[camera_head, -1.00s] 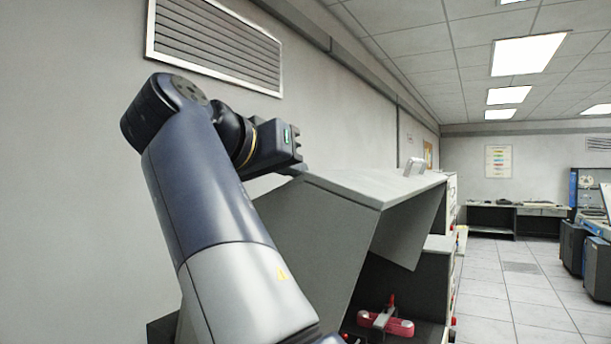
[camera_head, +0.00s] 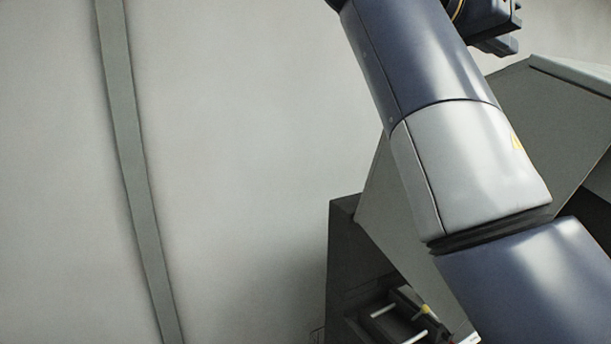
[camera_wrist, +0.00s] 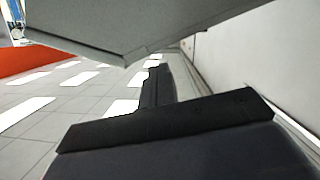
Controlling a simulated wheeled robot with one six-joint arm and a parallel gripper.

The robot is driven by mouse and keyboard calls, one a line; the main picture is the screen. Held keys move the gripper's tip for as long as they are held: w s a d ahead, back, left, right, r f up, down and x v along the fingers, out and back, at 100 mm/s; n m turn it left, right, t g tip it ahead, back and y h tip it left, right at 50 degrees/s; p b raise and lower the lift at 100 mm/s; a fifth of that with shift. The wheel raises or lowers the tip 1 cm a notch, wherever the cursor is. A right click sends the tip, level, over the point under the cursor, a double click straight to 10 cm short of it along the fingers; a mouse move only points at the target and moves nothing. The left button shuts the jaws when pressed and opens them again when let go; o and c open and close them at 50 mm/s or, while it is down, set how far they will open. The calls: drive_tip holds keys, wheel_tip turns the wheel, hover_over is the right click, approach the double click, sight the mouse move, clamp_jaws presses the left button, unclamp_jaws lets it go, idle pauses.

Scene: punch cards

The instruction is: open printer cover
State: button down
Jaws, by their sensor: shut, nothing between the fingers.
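The printer cover (camera_head: 545,105) is a large grey hood at the right of the head view, with a pale top edge (camera_head: 585,78). It stands tilted above the dark printer body (camera_head: 350,250). In the wrist view, the large grey panel across the top looks like the cover (camera_wrist: 100,35). My gripper (camera_head: 500,45) is shut and empty, near the cover's upper left corner. Whether it touches the cover cannot be told. In the wrist view its dark finger (camera_wrist: 155,88) points toward the panel's lower corner. My arm hides much of the cover's left side.
A plain wall (camera_head: 230,120) with a vertical grey strip (camera_head: 135,180) fills the left of the head view. A dark mechanism with light rods (camera_head: 400,315) shows low beside the printer body. The wrist view shows tiles with bright panels (camera_wrist: 35,105) and a wall (camera_wrist: 260,55).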

drive_tip(key=shift+x, duration=2.4)
drive_tip(key=shift+s, duration=0.1)
